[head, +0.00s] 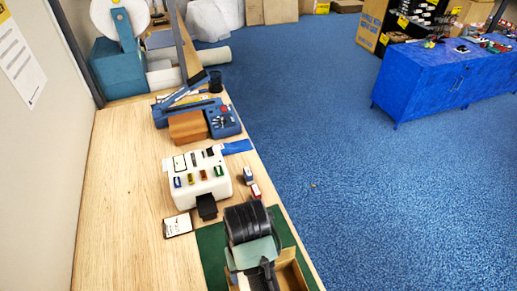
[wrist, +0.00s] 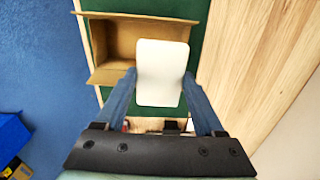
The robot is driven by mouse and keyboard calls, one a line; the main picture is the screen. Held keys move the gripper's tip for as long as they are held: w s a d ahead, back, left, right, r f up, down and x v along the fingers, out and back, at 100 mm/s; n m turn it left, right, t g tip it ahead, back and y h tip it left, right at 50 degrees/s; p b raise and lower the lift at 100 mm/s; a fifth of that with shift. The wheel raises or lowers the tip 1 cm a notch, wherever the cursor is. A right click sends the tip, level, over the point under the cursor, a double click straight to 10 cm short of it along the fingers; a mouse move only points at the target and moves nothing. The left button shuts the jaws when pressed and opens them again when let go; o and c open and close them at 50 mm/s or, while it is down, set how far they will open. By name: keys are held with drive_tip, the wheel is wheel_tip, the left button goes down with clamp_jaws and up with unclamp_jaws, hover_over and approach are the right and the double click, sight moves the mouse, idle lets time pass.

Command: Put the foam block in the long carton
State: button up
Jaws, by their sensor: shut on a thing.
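The foam block (wrist: 162,60) is a white, rounded rectangular piece. In the wrist view it sits between the two blue fingers of my gripper (wrist: 160,78), which is shut on it. The long carton (wrist: 113,42) is an open brown box lying beyond the block in the wrist view. The block overlaps the carton's right part in that picture and appears to be above it; the height gap cannot be told. In the head view the carton (head: 292,274) is at the bottom edge, partly hidden by my arm and gripper.
The carton stands on a green mat (head: 212,245) on the wooden bench (head: 120,215). Blue floor (head: 340,190) lies to the right.

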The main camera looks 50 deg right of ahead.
wheel_tip(320, 180, down, 17)
drive_tip(key=shift+a+f+b, duration=0.1)
drive_tip(key=shift+b, duration=1)
drive_tip(key=shift+f, duration=0.2)
drive_tip(key=o, duration=1)
drive_tip(key=shift+r, duration=0.1)
